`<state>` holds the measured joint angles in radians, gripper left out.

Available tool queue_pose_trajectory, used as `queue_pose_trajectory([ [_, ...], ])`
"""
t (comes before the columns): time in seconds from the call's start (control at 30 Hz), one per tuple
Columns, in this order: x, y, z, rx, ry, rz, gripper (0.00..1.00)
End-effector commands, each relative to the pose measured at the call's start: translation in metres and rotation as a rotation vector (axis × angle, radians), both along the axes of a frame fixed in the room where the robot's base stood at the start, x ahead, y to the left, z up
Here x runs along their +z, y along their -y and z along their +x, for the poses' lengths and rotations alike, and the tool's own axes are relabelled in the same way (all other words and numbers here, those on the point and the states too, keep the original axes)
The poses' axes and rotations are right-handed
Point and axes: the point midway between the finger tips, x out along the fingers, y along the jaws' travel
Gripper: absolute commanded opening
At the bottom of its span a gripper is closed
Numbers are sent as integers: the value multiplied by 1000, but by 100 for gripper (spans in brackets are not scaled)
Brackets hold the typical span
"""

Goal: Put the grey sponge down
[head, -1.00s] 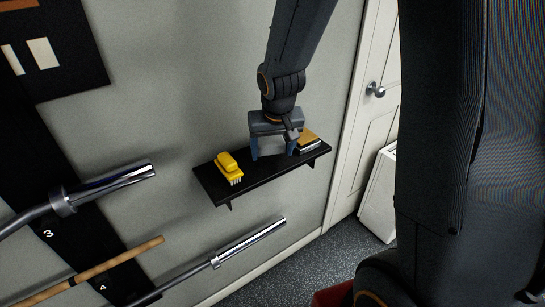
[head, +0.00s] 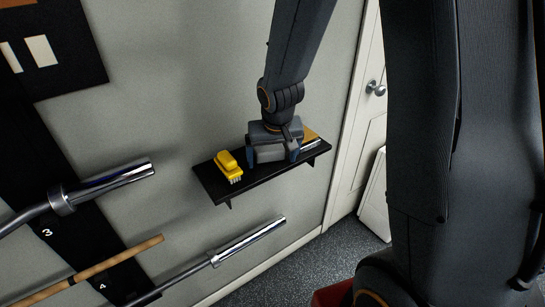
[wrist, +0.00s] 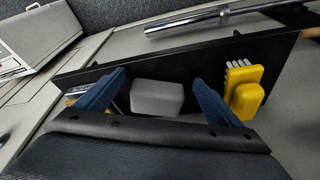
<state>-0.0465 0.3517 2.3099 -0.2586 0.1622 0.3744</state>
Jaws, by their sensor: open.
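The grey sponge (wrist: 157,98) is a pale block on the black shelf (wrist: 95,76) in the wrist view. It lies between the two blue fingers of my gripper (wrist: 160,80), with a visible gap on each side. My gripper is open and low over the shelf, and it also shows in the head view (head: 272,158). In the head view I cannot clearly tell the sponge from my grey gripper.
A yellow brush (head: 229,166) with white bristles sits on the shelf (head: 212,186), left of my gripper. A tan-topped item (head: 311,134) is at the shelf's right end, partly hidden. Metal bars (head: 245,243) stick out below and left. A white door (head: 359,140) is at right.

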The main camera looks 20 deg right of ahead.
Motion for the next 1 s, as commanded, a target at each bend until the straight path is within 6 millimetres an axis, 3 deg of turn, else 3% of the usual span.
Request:
queue_pose_trajectory([
  [0.27,16,0,-3,-2,5,0,88],
  [0.8,93,-2,-29,0,4,1,88],
  [1.0,111,-3,-36,-1,2,0,88],
])
